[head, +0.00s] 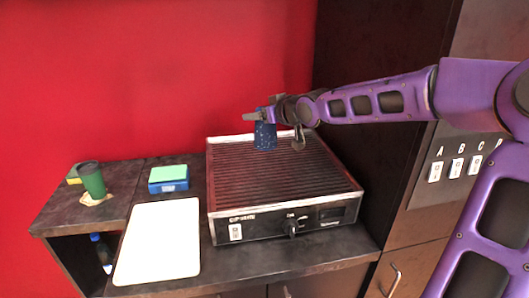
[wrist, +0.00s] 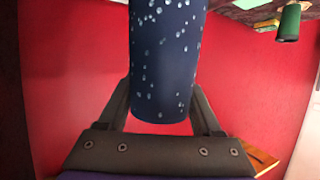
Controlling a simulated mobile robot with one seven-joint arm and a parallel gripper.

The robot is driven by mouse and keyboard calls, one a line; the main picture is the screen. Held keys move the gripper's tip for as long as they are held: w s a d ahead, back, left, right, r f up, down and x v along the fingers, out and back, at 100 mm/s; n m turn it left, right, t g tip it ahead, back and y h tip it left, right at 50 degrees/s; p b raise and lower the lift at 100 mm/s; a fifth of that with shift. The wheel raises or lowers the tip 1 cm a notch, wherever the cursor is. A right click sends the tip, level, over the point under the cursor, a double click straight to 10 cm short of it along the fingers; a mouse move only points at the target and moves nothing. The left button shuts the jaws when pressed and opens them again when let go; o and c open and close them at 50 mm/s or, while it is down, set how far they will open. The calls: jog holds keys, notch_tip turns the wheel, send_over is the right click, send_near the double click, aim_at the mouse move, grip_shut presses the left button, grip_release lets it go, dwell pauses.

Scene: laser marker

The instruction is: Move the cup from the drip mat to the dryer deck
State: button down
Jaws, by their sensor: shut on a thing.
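A dark blue cup with pale droplet marks (head: 265,136) hangs from my gripper (head: 258,115), in front of the red wall and over the back part of the dryer deck (head: 280,180). The deck is a ribbed dark top on a boxy machine with a front knob. In the wrist view the cup (wrist: 163,60) sits between the two fingers of my gripper (wrist: 163,95), which are shut on its sides. I cannot tell whether its base touches the ribs. A flat white mat (head: 160,240), perhaps the drip mat, lies bare left of the machine.
A blue and green block (head: 174,181) lies behind the white mat. A dark cabinet (head: 380,130) rises right of the machine. The ribbed top is otherwise clear.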

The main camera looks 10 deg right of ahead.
aim_at(272, 142)
notch_tip(272, 142, down, 8)
jog(key=shift+f, duration=0.2)
dwell(0.3)
jog(key=shift+c, duration=0.2)
grip_release()
jog(key=shift+r, duration=0.1)
jog(key=shift+v, duration=6.05)
